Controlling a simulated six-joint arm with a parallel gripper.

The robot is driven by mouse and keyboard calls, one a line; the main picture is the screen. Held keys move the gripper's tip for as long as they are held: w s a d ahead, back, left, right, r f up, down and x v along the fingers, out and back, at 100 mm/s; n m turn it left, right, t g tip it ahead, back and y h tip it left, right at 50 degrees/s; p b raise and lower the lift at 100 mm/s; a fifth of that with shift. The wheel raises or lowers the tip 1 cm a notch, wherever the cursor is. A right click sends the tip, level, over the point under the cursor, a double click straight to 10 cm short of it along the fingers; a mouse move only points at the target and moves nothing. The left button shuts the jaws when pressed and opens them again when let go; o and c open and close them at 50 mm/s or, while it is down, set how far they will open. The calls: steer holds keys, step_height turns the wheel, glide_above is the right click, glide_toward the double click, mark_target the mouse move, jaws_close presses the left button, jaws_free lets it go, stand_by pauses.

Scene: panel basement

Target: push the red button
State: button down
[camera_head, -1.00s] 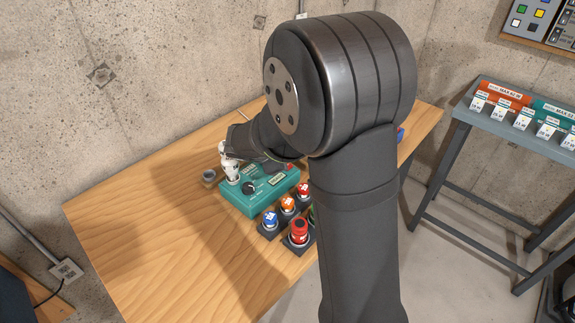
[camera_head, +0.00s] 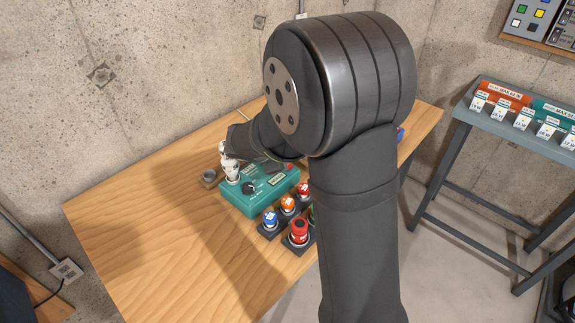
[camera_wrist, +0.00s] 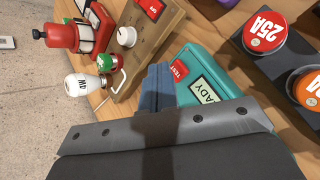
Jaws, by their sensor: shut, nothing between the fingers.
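A teal box (camera_head: 252,198) with a black knob stands on the wooden table in the head view. A red button marked TEST (camera_wrist: 180,69) is on this box in the wrist view, beside a label partly hidden by my gripper. It looks raised, and I see no contact on it. My gripper (camera_wrist: 158,72) is shut and empty, its blue-grey fingers just left of the TEST button in the wrist view; their height above the box is unclear. In the head view my arm hides most of the gripper. A red cap marked 25A (camera_wrist: 268,30) sits on a dark base.
Blue (camera_head: 270,219), orange (camera_head: 288,203) and red caps and a larger red device (camera_head: 299,231) stand near the box. A white device (camera_head: 230,165) is at its left. A wooden board (camera_wrist: 142,45) carries a white knob and red switch. The table's left part is clear.

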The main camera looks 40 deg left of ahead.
steer(key=shift+f, duration=0.15)
steer(key=shift+f, duration=0.3)
steer(key=shift+f, duration=0.45)
stand_by(0.7)
steer(key=shift+r, duration=0.9)
steer(key=shift+r, duration=2.5)
steer(key=shift+f, duration=0.1)
